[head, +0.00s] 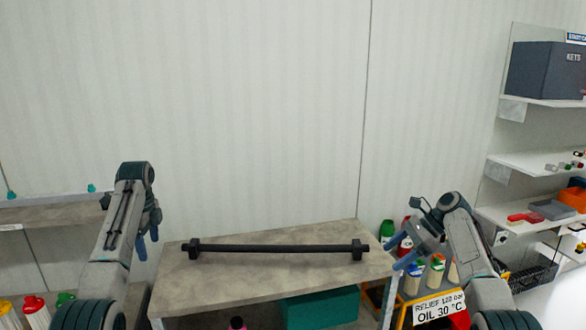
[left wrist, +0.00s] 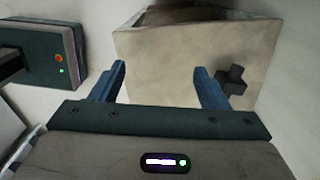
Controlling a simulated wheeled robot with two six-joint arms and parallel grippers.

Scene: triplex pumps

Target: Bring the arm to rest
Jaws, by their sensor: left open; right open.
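My left arm comes in from the left in the head view. Its gripper (head: 148,240) has blue fingers and hangs left of the grey table (head: 230,288). In the left wrist view the left gripper (left wrist: 158,76) is open, with nothing between its fingers. My right gripper (head: 398,252) is open at the right of the table and points to the left. I see nothing held in it. A black bar with thick ends (head: 275,248) lies across the table, apart from both grippers. One dark end (left wrist: 232,80) shows beyond the right finger in the left wrist view.
A teal bin (head: 318,308) is under the table. Bottles stand at the right behind an orange-framed cart with a sign (head: 438,308). Wall shelves (head: 540,162) at the far right hold a dark box (head: 545,70). Red and white bottles (head: 35,310) stand at lower left.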

